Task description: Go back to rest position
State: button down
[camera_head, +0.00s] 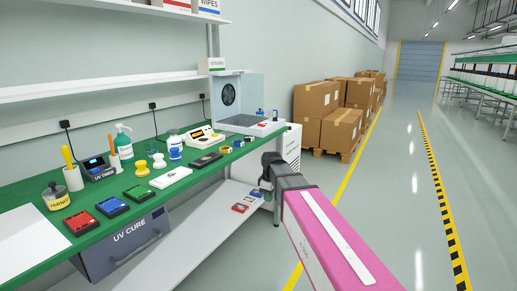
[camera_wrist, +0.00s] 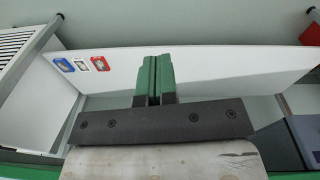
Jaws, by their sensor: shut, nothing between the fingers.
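My gripper (camera_head: 266,184) is at the end of my pink arm, in front of the green bench's front edge in the head view. In the wrist view the two green fingers of my gripper (camera_wrist: 154,80) are together with nothing between them. The gripper is apart from the bench (camera_head: 100,246) and from the things on it. The fingertips are small and partly dark in the head view.
The bench top (camera_head: 90,188) holds colored cases, bottles and a white machine (camera_head: 200,137). A UV CURE box (camera_head: 124,244) hangs under the bench. Cardboard boxes (camera_head: 316,100) stand beyond.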

jog(key=s+d+f+m, duration=1.3)
jog(key=s+d+f, duration=0.1)
jog(key=s+f, duration=0.2)
jog(key=shift+s+d+f+g+h, duration=0.2)
jog(key=shift+s+d+g+h, duration=0.15)
jog(key=shift+s, duration=0.15)
